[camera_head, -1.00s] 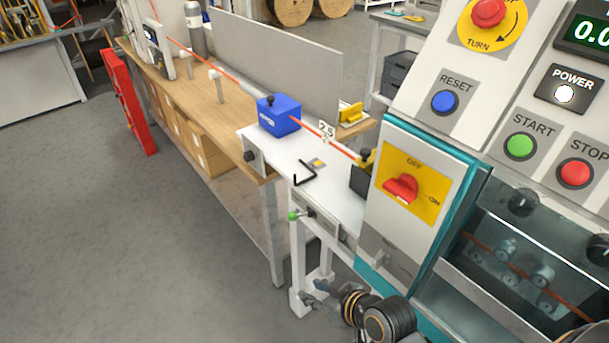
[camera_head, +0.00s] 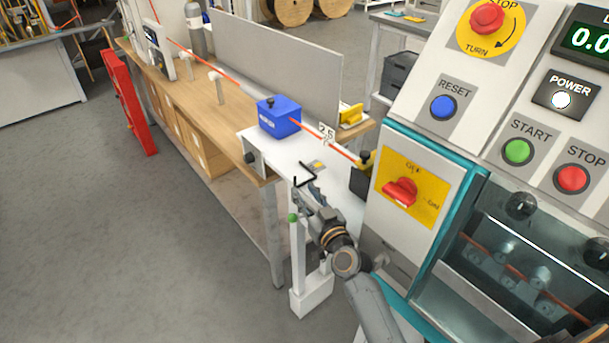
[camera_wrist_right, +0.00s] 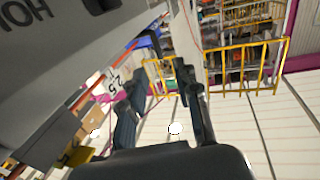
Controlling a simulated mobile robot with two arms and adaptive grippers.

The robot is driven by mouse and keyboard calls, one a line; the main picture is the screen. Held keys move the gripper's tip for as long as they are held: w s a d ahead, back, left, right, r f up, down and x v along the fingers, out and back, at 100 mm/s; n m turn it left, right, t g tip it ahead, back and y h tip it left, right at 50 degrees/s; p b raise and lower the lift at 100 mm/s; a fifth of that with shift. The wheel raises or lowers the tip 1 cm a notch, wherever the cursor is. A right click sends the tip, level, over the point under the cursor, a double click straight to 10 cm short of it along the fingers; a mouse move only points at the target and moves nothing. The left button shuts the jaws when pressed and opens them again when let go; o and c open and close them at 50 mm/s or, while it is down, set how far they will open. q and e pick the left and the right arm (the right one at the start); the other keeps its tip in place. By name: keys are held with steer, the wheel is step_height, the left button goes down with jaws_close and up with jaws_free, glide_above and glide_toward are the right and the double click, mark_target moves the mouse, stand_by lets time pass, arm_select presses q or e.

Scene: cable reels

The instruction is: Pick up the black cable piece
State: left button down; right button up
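The black cable piece (camera_head: 304,181) is a thin, bent black shape on the white bench top (camera_head: 335,200), between the blue box and the control machine. In the head view my right gripper (camera_head: 314,190) is right beside its near end; whether they touch I cannot tell. In the right wrist view the two dark fingers of my right gripper (camera_wrist_right: 160,84) stand apart with nothing clearly between them. My left gripper is not in view.
A blue box (camera_head: 279,117) sits behind, with an orange cable (camera_head: 340,149) running from it to the machine (camera_head: 415,200). A green-tipped lever (camera_head: 292,218) sticks out at the bench's front.

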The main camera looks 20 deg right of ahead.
mark_target(295, 177)
steer(key=w, duration=0.7)
steer(key=shift+w+a, duration=0.15)
steer(key=shift+a, duration=0.2)
steer(key=shift+c, duration=0.9)
jaws_close()
